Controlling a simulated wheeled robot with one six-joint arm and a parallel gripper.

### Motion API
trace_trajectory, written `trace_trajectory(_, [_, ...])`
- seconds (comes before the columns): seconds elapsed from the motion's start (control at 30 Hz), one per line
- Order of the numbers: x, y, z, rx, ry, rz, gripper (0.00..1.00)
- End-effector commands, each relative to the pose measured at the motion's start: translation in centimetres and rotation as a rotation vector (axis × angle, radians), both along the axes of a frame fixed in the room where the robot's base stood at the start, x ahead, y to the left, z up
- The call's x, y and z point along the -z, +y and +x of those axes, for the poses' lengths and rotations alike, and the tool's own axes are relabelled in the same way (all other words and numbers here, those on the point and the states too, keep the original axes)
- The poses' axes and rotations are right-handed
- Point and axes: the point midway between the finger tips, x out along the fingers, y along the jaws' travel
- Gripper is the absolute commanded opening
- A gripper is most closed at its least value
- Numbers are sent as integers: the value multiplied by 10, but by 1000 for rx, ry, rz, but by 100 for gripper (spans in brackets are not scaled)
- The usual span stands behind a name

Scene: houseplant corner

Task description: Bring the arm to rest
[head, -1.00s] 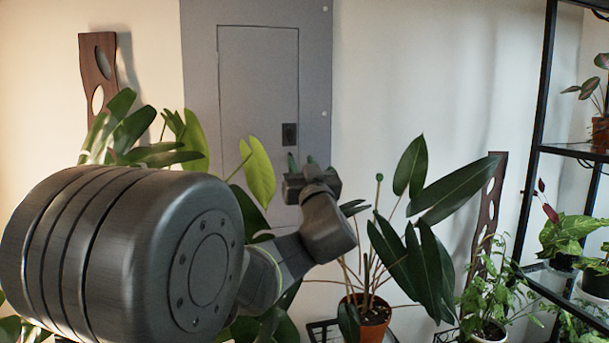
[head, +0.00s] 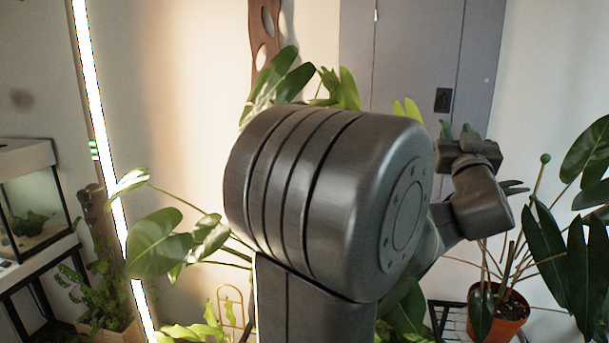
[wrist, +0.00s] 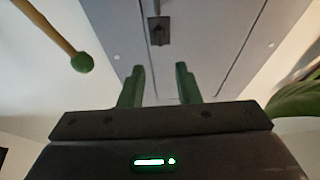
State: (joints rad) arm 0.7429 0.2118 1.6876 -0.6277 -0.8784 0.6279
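My gripper (head: 457,130) is at the end of my bent arm, right of centre in the head view, in front of the grey wall panel. In the wrist view its two green fingers (wrist: 159,82) stand apart with a clear gap and nothing between them. The grey panel (wrist: 205,40) with its dark latch (wrist: 158,30) lies beyond the fingers, with no contact visible. A large part of my arm fills the middle of the head view and hides what is behind it.
A potted plant (head: 497,312) stands right of my gripper, with a green-tipped stake (head: 545,158) that also shows in the wrist view (wrist: 82,62). Leaves (head: 285,85) crowd behind my arm. A lit vertical strip (head: 92,100) and a glass tank (head: 35,200) are at left.

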Motion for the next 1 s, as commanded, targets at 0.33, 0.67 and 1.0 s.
trace_trajectory(0.33, [-27, -14, 63, -2, 0, 3, 30])
trace_trajectory(0.67, [-43, -24, 101, 0, 1, 1, 30])
trace_trajectory(1.0, [-44, -25, 105, 0, -1, 8, 30])
